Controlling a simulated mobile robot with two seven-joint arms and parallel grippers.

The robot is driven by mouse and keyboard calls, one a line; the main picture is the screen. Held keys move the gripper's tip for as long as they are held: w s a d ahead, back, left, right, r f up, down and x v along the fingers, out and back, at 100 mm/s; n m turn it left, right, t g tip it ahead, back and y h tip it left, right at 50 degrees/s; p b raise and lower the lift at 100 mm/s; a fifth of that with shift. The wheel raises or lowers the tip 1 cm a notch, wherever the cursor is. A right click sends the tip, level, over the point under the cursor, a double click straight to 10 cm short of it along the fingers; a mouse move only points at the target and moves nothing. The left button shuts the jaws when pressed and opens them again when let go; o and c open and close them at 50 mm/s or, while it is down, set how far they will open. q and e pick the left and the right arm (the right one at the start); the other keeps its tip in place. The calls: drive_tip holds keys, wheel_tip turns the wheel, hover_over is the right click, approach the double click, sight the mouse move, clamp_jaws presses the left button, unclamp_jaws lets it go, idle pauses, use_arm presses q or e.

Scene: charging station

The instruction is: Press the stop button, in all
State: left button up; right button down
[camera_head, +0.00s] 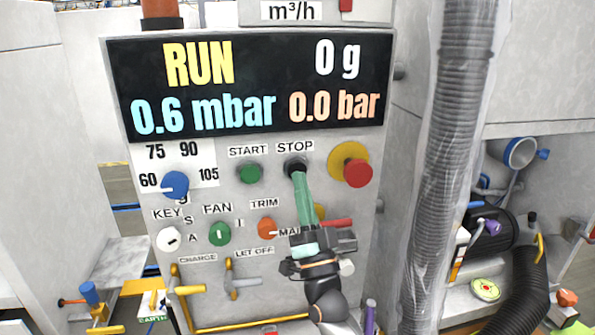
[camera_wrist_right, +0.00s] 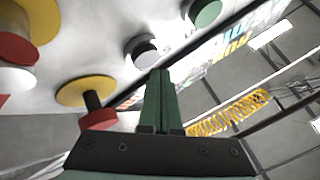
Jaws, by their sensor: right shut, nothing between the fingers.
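The grey panel carries a black stop button (camera_head: 293,160) under the STOP label, right of the green start button (camera_head: 250,173). My right gripper (camera_head: 299,172) reaches up from below with its green fingers shut and empty. Its tips are at the lower edge of the stop button and partly cover it. In the right wrist view the stop button (camera_wrist_right: 142,48) lies just beyond the fingertips (camera_wrist_right: 160,72). I cannot tell whether they touch it or whether it is pushed in. The display (camera_head: 250,85) reads RUN. My left gripper is not in view.
A red emergency button (camera_head: 357,173) on a yellow disc is right of the stop button. The red-handled main switch (camera_head: 336,222) is close to my right gripper. Knobs and yellow levers sit lower left. A ribbed hose (camera_head: 452,150) hangs at the right.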

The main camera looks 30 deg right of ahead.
drive_tip(key=shift+w, duration=0.1)
drive_tip(key=shift+w+d, duration=0.15)
drive_tip(key=shift+w, duration=0.15)
drive_tip(key=shift+w+d, duration=0.1)
drive_tip(key=shift+w, duration=0.35)
idle(0.7)
drive_tip(key=shift+s, duration=0.15)
drive_tip(key=shift+s+a, duration=0.25)
drive_tip(key=shift+s, duration=0.45)
drive_tip(key=shift+s+a+p, duration=0.2)
drive_tip(key=shift+s+p, duration=0.15)
drive_tip(key=shift+s, duration=0.45)
drive_tip(key=shift+s+a+p, duration=0.25)
drive_tip(key=shift+s+p, duration=0.05)
drive_tip(key=shift+s, duration=0.55)
drive_tip(key=shift+s+a+p, duration=0.2)
drive_tip(key=shift+s+p, duration=0.15)
drive_tip(key=shift+s, duration=0.45)
